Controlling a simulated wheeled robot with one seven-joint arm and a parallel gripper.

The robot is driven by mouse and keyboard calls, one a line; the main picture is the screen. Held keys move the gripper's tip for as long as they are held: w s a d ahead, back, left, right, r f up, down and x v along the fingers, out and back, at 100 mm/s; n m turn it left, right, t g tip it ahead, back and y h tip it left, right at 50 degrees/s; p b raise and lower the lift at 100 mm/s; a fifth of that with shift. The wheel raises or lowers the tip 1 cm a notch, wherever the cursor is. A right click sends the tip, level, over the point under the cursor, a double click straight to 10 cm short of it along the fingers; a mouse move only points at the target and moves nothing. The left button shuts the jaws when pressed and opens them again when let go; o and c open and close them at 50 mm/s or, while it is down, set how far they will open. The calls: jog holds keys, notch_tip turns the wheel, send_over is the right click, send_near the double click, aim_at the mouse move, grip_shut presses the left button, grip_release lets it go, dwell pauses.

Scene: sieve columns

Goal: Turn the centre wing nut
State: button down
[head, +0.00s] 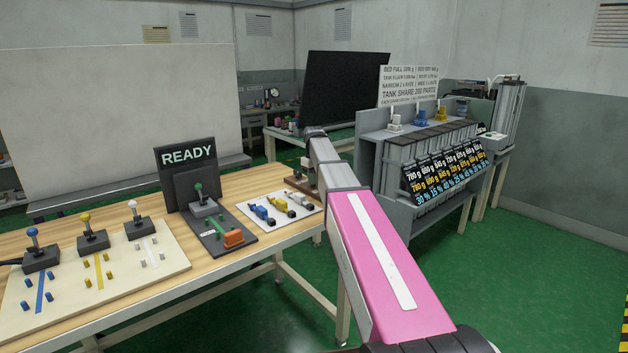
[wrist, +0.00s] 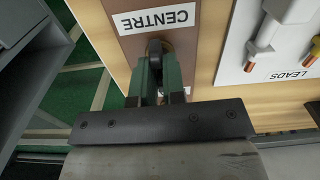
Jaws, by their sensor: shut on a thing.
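The centre wing nut (wrist: 155,47) is a small dark part on a brown board (wrist: 117,20), just below a white label reading CENTRE (wrist: 157,18) that appears upside down in the wrist view. My gripper (wrist: 160,66) is shut on it, with one green-grey finger on each side. The fingers and the gripper body hide most of the nut and what it sits on. In the head view my pink and grey arm reaches to the brown board (head: 302,183) at the table's far right end, and the nut cannot be made out there.
A white LEADS board (wrist: 236,68) lies close to the right in the wrist view. In the head view, a READY panel (head: 188,156) and several levers stand on the wooden table (head: 245,183). A grey column rack (head: 385,205) stands right of the table, across a gap.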

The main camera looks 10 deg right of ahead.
jog(key=c, duration=1.2)
grip_release()
jog(key=shift+r, duration=0.1)
notch_tip(320, 180, up, 11)
jog(key=shift+f, duration=0.2)
